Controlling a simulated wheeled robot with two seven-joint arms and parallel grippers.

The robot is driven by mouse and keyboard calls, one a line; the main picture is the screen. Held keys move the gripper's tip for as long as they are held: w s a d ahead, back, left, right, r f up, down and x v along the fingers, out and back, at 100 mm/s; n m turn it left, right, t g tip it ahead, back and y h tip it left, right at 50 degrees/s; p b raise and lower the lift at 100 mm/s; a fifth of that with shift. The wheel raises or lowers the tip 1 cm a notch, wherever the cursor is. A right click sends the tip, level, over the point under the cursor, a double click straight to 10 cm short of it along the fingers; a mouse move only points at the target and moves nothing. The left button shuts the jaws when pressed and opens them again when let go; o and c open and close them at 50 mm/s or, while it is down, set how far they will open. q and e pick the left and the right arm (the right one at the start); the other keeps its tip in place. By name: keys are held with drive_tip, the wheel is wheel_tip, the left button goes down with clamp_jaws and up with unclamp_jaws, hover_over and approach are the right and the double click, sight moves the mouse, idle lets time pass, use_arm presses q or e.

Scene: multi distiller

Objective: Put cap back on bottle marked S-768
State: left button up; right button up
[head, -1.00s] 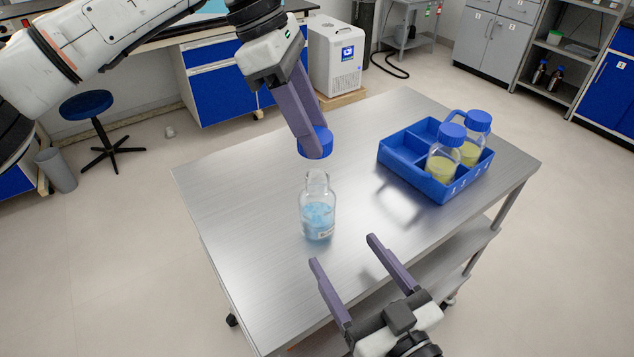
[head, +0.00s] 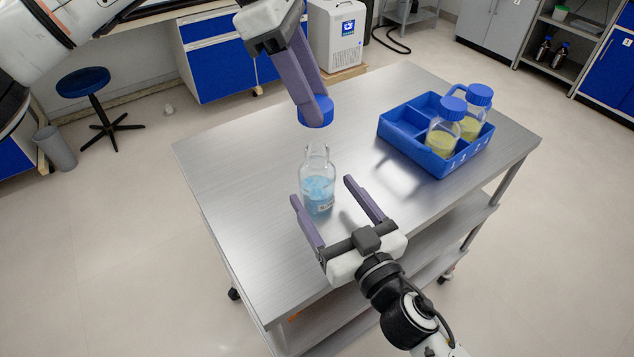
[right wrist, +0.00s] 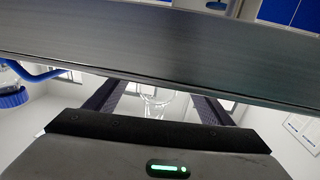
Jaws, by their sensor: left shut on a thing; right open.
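An open clear bottle (head: 318,190) with light blue liquid stands upright on the metal table (head: 240,190). A small label near its base is too small to read. My left gripper (head: 312,98) is shut on a blue cap (head: 316,113), held above and apart from the bottle's mouth. My right gripper (head: 321,189) is open, its two fingers reaching to either side of the bottle's lower part from the front. I cannot tell if they touch it. In the right wrist view the clear glass of the bottle (right wrist: 157,102) shows between the fingers.
A blue divided tray (head: 402,146) stands on the table's right side. It holds two bottles of yellow liquid with blue caps (head: 453,108). The table's left part is clear. A blue stool (head: 84,82) stands on the floor at the left.

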drive_tip(key=shift+x, duration=2.05)
drive_tip(key=c, duration=1.6)
use_arm(q)
hover_over(320, 148)
drive_tip(key=a, duration=0.1)
drive_tip(key=shift+f, duration=2.4)
drive_tip(key=shift+f, duration=0.1)
drive_tip(key=shift+f, duration=0.8)
drive_tip(key=shift+f, duration=0.55)
